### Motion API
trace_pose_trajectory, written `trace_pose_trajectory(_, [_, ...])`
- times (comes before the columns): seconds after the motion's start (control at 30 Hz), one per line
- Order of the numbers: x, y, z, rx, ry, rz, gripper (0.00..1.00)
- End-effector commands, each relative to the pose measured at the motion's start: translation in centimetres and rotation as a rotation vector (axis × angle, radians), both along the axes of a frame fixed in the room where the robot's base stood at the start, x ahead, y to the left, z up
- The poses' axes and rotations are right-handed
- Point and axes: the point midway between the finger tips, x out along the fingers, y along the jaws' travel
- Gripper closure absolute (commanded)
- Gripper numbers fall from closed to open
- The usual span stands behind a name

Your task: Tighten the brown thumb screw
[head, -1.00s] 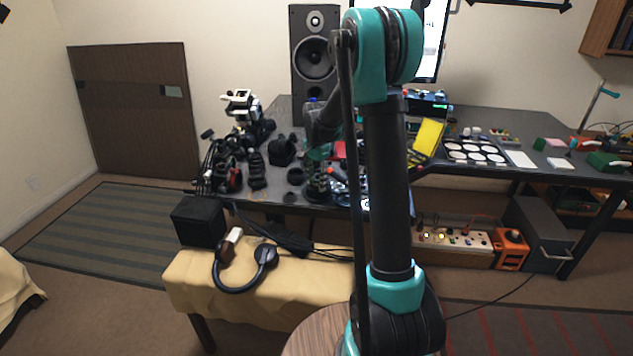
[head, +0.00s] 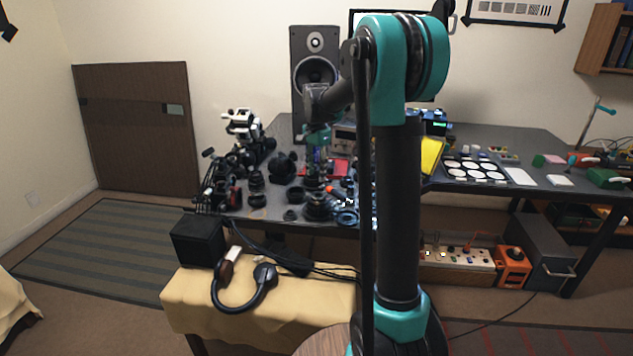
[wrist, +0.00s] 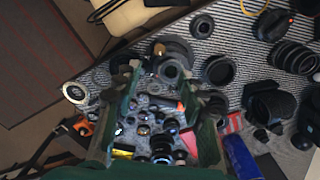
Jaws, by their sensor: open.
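My gripper (wrist: 163,82) is open, with its two green fingers apart and nothing between them. It hangs above the crowded front part of the dark table, and in the head view it is small (head: 316,150), above a black lens barrel (head: 317,206). In the wrist view a lens barrel (wrist: 174,68) lies just beyond the fingertips. A small brownish knob (wrist: 158,48) at its edge may be the brown thumb screw, but it is too small to be sure. The fingers do not appear to touch it.
Several black lens rings and barrels (wrist: 291,56) crowd the table around the gripper. A mat of small round parts (wrist: 150,130) lies below the fingers. A speaker (head: 315,75) stands behind. A yellow-covered bench (head: 190,300) with headphones (head: 243,290) is in front.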

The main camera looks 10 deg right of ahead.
Motion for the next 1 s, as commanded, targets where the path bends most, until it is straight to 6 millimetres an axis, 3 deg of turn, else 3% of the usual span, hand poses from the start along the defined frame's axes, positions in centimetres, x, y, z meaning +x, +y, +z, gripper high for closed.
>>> trace_pose_trajectory(0.4, [0.0, 0.0, 0.6, 0.0, 0.0, 0.003, 0.59])
trace_pose_trajectory(0.53, [0.0, 0.0, 0.9, 0.0, 0.0, 0.075, 0.59])
trace_pose_trajectory(0.67, [0.0, 0.0, 1.8, 0.0, 0.0, 0.286, 0.59])
trace_pose_trajectory(1.0, [0.0, 0.0, 4.9, 0.0, 0.0, 1.006, 0.59])
